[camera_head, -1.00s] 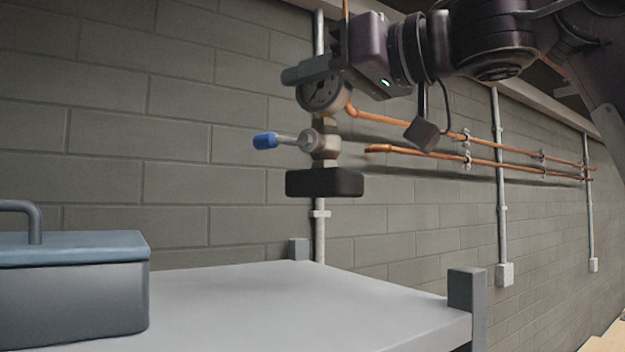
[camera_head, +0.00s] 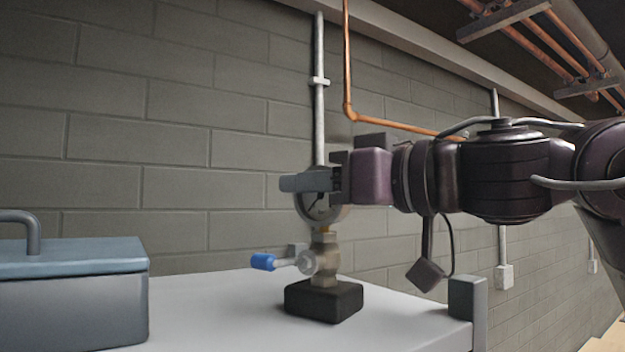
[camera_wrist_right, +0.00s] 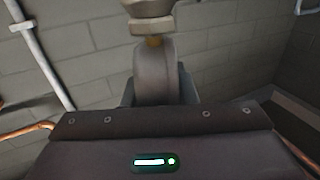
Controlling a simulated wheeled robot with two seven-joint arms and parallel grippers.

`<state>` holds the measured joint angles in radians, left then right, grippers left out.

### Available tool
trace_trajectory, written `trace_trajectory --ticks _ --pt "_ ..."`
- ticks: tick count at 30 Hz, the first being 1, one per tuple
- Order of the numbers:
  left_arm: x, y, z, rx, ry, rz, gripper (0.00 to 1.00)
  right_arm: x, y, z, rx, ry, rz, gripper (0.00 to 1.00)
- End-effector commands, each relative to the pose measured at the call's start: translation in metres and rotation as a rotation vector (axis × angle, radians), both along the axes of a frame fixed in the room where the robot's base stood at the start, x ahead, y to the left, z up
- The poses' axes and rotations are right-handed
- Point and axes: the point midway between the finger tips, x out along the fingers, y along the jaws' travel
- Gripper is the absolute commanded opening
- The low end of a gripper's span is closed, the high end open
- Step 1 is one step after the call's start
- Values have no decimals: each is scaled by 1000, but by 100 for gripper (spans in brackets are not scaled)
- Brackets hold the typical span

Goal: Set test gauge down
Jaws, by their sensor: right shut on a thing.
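The test gauge (camera_head: 325,262) is upright, with a round dial, a brass valve body, a blue-tipped lever and a black block base (camera_head: 324,300). Its base is at the top of the grey table (camera_head: 215,305); it looks to be touching, though I cannot be sure. My right gripper (camera_head: 308,182) is shut on the gauge's dial part from the right side and hides the top of the dial. In the right wrist view the gauge's rounded body (camera_wrist_right: 153,75) sits between the fingers, with the metal fitting above it in the picture. My left gripper is not in view.
A blue-grey toolbox (camera_head: 70,290) with a handle stands on the table at the left. The tabletop between toolbox and gauge is clear. A block wall with pipes stands behind.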

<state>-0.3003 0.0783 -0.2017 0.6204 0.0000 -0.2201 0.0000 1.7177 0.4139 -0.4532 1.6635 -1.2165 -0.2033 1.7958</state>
Motion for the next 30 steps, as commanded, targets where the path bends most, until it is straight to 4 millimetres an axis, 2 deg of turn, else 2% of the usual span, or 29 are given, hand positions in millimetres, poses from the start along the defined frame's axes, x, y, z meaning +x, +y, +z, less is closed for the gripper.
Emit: trace_trajectory --ticks 7,8,12,23,30 --pt "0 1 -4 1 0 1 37 -1 0 -2 3 -3 0 0" --pt "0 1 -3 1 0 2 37 0 0 -3 -1 -1 0 28" --pt "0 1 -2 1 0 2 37 0 0 -2 -1 -1 0 46" --pt "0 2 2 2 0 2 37 0 0 3 -1 -1 0 47" --pt "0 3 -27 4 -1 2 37 -23 -34 -4 1 -6 -2 47"
